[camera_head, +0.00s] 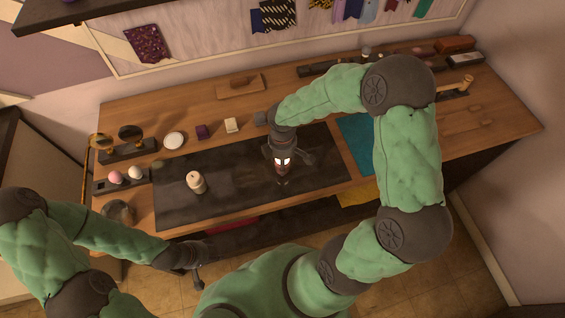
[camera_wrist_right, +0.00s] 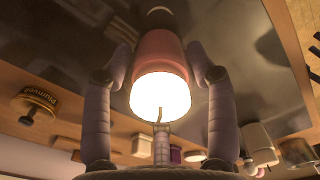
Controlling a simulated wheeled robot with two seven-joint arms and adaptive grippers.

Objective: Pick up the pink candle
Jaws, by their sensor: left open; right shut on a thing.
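The pink candle (camera_wrist_right: 160,52) is between the two fingers of my right gripper (camera_wrist_right: 160,66) in the right wrist view, its bright glowing top and wick facing the camera. In the head view, my right gripper (camera_head: 284,166) is over the dark mat (camera_head: 235,190), shut on the candle, which is mostly hidden by the fingers. I cannot tell whether its base touches the mat. My left gripper (camera_head: 198,264) is open and empty, low in front of the table's front edge.
A cream candle (camera_head: 195,182) stands on the mat to the left. A white dish (camera_head: 173,140), a purple block (camera_head: 202,132) and a cream block (camera_head: 232,125) stand behind the mat. A holder with round items (camera_head: 115,177) is at far left. A teal sheet (camera_head: 357,146) lies to the right.

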